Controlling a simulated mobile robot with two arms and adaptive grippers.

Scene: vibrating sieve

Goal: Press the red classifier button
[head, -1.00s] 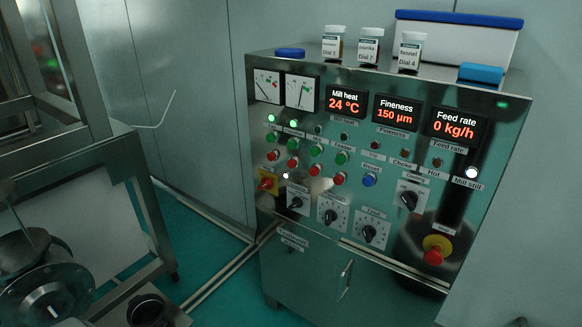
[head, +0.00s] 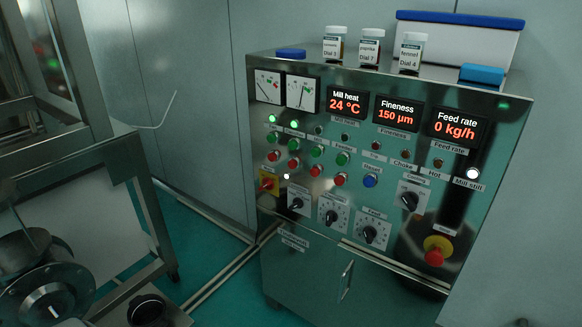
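A shiny control panel (head: 400,268) stands at the right of the head view. It has a row of green buttons, with a row of red buttons below. The red buttons include a leftmost one (head: 273,156), a second (head: 293,163), a third (head: 315,171) and a rightmost one (head: 340,179). Small label plates sit above the columns. Their text is too small to read surely, so I cannot tell which red button is the classifier's. Neither of my grippers is in view, and nothing touches the buttons.
A blue button (head: 370,180) sits right of the red ones. Black dials (head: 332,217) lie below. A red emergency stop (head: 434,257) is at lower right. Jars (head: 369,47) and a blue-lidded box (head: 458,42) stand on top. A metal frame (head: 150,225) fills the left.

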